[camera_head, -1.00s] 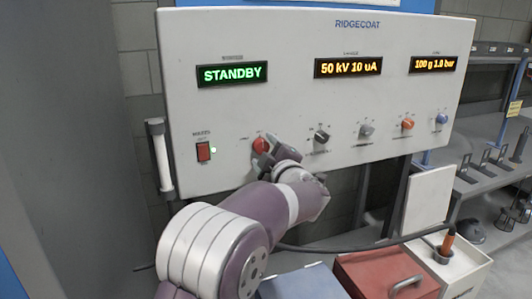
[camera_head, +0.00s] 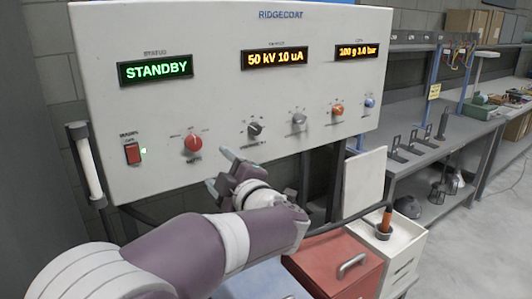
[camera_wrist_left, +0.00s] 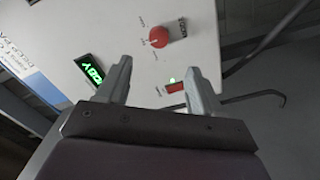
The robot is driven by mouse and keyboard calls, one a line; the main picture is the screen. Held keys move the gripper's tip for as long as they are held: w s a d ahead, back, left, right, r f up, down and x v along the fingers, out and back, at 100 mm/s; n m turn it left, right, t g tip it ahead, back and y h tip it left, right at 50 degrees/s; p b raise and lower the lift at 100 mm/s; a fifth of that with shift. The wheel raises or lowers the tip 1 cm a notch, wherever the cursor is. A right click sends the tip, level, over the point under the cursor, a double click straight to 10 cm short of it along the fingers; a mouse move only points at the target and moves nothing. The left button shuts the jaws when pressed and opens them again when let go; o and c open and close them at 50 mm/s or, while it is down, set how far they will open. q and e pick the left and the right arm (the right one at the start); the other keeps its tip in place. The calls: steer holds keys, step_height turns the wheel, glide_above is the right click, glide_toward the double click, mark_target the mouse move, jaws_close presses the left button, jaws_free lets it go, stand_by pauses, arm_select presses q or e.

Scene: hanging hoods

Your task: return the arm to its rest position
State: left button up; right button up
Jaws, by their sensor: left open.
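My left arm comes in from the lower left in the head view. My left gripper (camera_head: 222,170) is in front of the lower part of the white control panel (camera_head: 215,90), just right of and below the red knob (camera_head: 193,143). The panel displays read STANDBY, 50 kV 10 uA and a third orange value. My right gripper is not in view.
A red box (camera_head: 335,262) with a handle and a white box (camera_head: 405,245) holding an orange-handled tool stand below the panel. A grey bench (camera_head: 440,150) with several brackets runs along the right. A white handle (camera_head: 88,168) sits at the panel's left edge. Floor at far right is clear.

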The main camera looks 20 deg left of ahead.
arm_select(q)
steer(key=w+d+f+m+t+h, duration=0.4)
steer(key=w+d+m+h, duration=0.1)
steer(key=d+m+h, duration=0.3)
steer(key=s+d+f+m+g+h+p, duration=0.1)
steer(key=s+d+f+m+g+h, duration=0.25)
steer(key=f+m, duration=0.2)
steer(key=s+d+f+m+g+h+p, duration=0.2)
steer(key=s+d+f+m+h, duration=0.15)
steer(key=f, duration=0.35)
steer(key=s+a+f+m+g+p, duration=0.2)
steer(key=s+a+f+g, duration=0.1)
steer(key=s, duration=0.6)
steer(key=s+a+f+m+g+y+p, duration=0.1)
steer(key=s+a+f+m+g+p, duration=0.1)
steer(key=s, duration=0.6)
step_height(320, 180, down, 2)
steer(key=a+m+g, duration=0.1)
steer(key=a+g, duration=0.2)
steer(key=g, duration=0.1)
steer(key=shift+s, duration=0.4)
